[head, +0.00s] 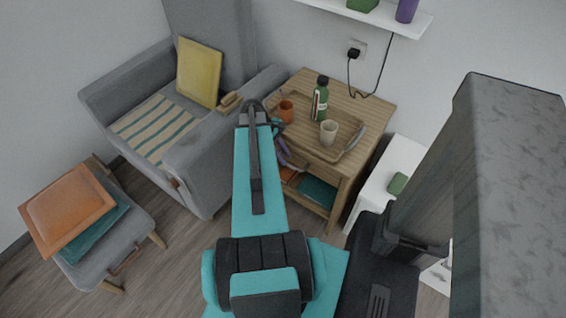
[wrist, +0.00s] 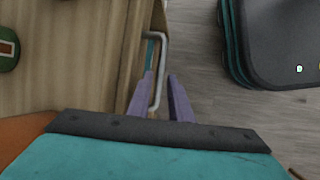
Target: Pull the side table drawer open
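The wooden side table (head: 368,100) stands beside the armchair, with its drawer front mostly hidden behind my arm in the head view. In the wrist view, the table top (wrist: 75,50) fills the left side. The grey bar handle (wrist: 162,60) of the drawer stands out from the table's edge. My gripper (wrist: 162,78) has its two purple fingers apart, one on each side of the handle. The lower part of the handle shows between them; firm contact cannot be made out. The drawer looks shut or nearly so, but its front is hard to see.
The grey armchair (head: 205,165) is close on the left. Floor between is clear.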

